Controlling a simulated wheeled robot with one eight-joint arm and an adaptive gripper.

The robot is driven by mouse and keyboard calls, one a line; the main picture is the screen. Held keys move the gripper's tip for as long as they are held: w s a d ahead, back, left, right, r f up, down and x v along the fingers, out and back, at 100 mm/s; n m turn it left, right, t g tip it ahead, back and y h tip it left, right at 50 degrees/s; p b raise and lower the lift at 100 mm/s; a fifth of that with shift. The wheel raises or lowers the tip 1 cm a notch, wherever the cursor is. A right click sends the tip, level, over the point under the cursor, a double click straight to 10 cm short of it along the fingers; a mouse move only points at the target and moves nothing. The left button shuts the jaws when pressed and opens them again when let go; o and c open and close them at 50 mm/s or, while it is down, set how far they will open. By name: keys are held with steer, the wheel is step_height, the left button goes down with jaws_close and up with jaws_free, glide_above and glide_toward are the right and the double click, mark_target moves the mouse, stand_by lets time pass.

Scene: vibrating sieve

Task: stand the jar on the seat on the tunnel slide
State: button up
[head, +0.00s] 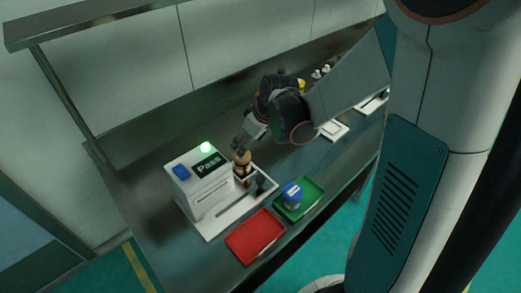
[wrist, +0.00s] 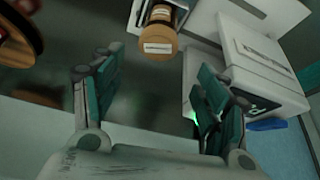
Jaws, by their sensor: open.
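An amber jar with a tan lid (head: 242,158) stands at the front of the white machine, over its slide (head: 228,212). Its base and the seat are hard to make out. In the wrist view the jar's lid (wrist: 158,42) shows at the top, with a white label, centred between the finger lines. My gripper (head: 243,142) is open and close above the jar in the head view. In the wrist view the fingers (wrist: 158,68) are spread wide with nothing between them, and the lid appears just past the tips. Any contact cannot be told.
The white machine (head: 193,186) has a lit green lamp, a PASS display and a blue button. A dark post (head: 260,184) stands on the slide. A red tray (head: 256,237) is empty. Small items stand at the back right.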

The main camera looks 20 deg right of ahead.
steer(key=s+a+r+m+t+h, duration=0.1)
steer(key=s+r+m, duration=0.1)
steer(key=s+r, duration=0.5)
steer(key=s+a+r+m+t+h, duration=0.1)
steer(key=s+r+m, duration=0.2)
steer(key=s+r, duration=0.4)
steer(key=s, duration=0.5)
steer(key=shift+s+t, duration=0.2)
steer(key=shift+t, duration=0.2)
